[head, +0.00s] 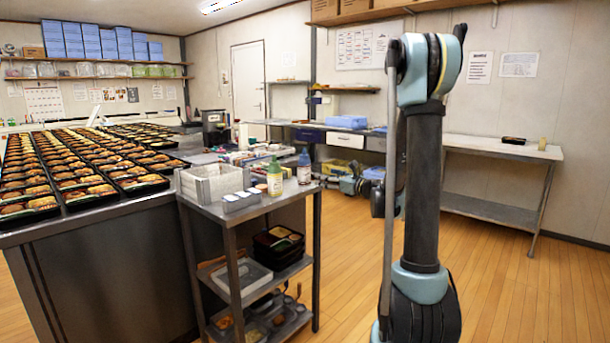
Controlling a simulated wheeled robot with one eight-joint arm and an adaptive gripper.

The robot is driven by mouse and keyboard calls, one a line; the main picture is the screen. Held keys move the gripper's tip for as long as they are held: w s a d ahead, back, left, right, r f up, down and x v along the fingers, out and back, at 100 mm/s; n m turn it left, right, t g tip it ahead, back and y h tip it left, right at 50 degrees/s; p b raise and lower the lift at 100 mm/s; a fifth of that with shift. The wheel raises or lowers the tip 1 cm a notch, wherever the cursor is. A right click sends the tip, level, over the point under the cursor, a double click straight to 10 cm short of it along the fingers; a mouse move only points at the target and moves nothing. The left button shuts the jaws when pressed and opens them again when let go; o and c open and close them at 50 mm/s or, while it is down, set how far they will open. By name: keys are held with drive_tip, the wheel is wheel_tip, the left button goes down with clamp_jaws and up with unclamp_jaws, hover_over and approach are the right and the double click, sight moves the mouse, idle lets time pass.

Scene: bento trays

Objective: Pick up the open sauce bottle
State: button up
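Two sauce bottles stand upright at the right end of the steel cart's top. One is a green-topped bottle (275,178) with a pale yellow-green label. The other is a dark blue bottle (304,168) with a light label, just behind and to the right of it. I cannot tell from here which of them is open. My arm rises to the right of the cart, apart from both bottles.
The cart (225,213) also holds a pale crate (197,188) and small grey containers (241,201) left of the bottles. A long counter with many bento trays (75,165) stands to the left. A steel table (490,147) is at right. Wooden floor (530,290) is clear at front right.

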sight(308, 172)
drive_tip(key=x, duration=1.3)
drive_tip(key=shift+w+a+f, duration=0.2)
drive_tip(key=c, duration=0.8)
